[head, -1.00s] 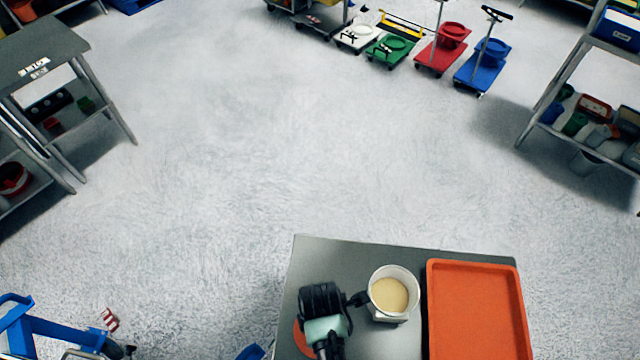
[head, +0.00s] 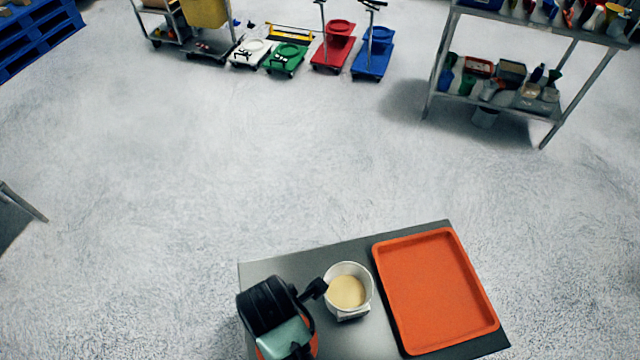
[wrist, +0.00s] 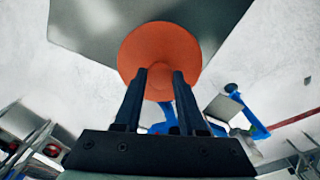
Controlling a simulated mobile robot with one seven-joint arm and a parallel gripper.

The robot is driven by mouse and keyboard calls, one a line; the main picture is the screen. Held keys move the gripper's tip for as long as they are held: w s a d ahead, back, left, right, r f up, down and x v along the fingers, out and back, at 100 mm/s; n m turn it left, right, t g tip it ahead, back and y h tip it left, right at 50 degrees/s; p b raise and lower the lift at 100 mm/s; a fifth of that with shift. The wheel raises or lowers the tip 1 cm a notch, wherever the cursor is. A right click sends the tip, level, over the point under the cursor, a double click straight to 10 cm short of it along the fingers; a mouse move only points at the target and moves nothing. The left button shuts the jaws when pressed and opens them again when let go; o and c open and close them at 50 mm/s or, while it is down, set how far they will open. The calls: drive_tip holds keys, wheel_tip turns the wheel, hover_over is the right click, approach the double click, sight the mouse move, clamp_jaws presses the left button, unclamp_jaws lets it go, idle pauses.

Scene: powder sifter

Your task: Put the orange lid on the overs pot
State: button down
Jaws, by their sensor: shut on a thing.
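The orange lid (wrist: 160,42) is a flat round disc held between the fingertips of my gripper (wrist: 159,73) in the wrist view. In the head view my gripper's dark body hides most of the lid; only thin orange edges show beside it. A white pot (head: 366,291) with pale powder inside stands open on the grey table, just right of my gripper. A black part sticks out between pot and gripper; I cannot tell what it belongs to.
The orange tray (head: 436,290) lies empty on the grey table (head: 300,268), right of the pot. Bare floor surrounds the table. A loaded shelf (head: 500,105) stands at the back right, and several coloured trolleys (head: 372,62) stand along the back.

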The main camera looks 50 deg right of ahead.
drive_tip(key=s+d+r+m+p, duration=0.1)
drive_tip(key=d+r+m+p, duration=0.2)
drive_tip(key=d, duration=0.5)
drive_tip(key=s+d+r+m+p, duration=0.1)
drive_tip(key=d+r+m, duration=0.2)
drive_tip(key=d+r, duration=0.45)
wheel_tip(320, 180, down, 12)
drive_tip(key=d+p, duration=0.1)
drive_tip(key=shift+d+r, duration=0.2)
drive_tip(key=shift+d, duration=0.2)
drive_tip(key=shift+s, duration=0.1)
drive_tip(key=shift+f, duration=0.2)
drive_tip(key=shift+c, duration=2.4)
unclamp_jaws()
drive_tip(key=shift+r, duration=0.1)
